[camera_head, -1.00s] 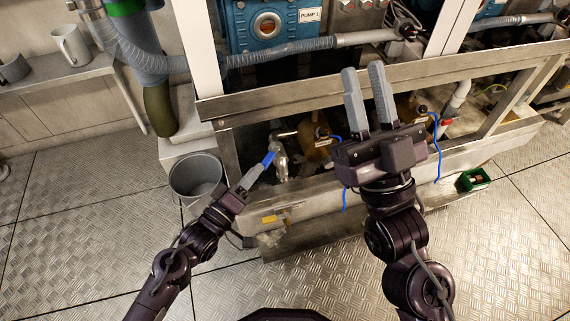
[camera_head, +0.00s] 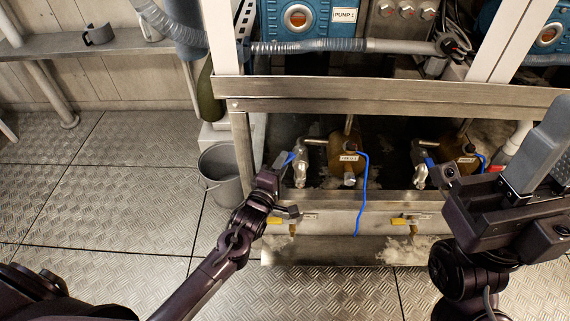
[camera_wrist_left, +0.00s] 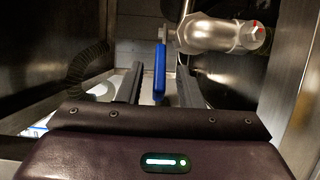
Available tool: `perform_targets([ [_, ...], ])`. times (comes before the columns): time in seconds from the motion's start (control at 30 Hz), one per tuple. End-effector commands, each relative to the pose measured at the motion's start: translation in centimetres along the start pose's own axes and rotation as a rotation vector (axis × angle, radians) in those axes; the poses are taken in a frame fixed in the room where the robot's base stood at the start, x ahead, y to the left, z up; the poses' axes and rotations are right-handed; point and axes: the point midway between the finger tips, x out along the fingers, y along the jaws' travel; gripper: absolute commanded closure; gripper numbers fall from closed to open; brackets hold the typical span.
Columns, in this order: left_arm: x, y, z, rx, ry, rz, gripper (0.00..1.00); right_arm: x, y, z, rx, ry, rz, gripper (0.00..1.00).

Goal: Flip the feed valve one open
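The silver valve with the blue lever at the left under the frame (camera_head: 301,168) appears to be feed valve one. Its blue lever (camera_head: 290,157) points left and down toward my left gripper (camera_head: 284,172). In the left wrist view the lever (camera_wrist_left: 160,72) hangs between the two fingers of my left gripper (camera_wrist_left: 159,80), with gaps on both sides. That gripper is open. The valve body (camera_wrist_left: 215,36) lies beyond the fingers, to the right. My right gripper (camera_head: 545,145) is at the right edge, empty, its fingers apart and partly cut off.
A second silver valve (camera_head: 420,165) with a blue lever stands further right. Brass-coloured pump bodies (camera_head: 347,155) and a loose blue cable (camera_head: 362,195) are near. A metal rail (camera_head: 380,95) runs above. A grey bucket (camera_head: 222,175) stands left.

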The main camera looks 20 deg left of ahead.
Motion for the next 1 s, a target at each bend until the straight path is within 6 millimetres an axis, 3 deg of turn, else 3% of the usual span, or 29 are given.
perform_targets([
  [0.2, 1.7, 0.0, 0.0, 0.000, -0.001, 0.000, 0.67, -0.4, -0.1, 0.0, -0.001, 0.007, -0.004, 0.76],
  [0.43, 1.7, 0.0, 0.1, 0.000, -0.001, 0.000, 0.67, -0.3, -0.1, 0.0, -0.001, 0.007, -0.005, 0.76],
  [0.7, 1.7, 0.0, 0.0, 0.001, -0.002, 0.000, 1.00, -0.3, -0.1, 0.0, -0.001, 0.007, -0.005, 0.76],
  [1.0, 1.7, 0.0, 0.0, 0.000, -0.001, -0.001, 1.00, -0.3, 0.0, 0.0, -0.002, 0.006, -0.004, 0.76],
])
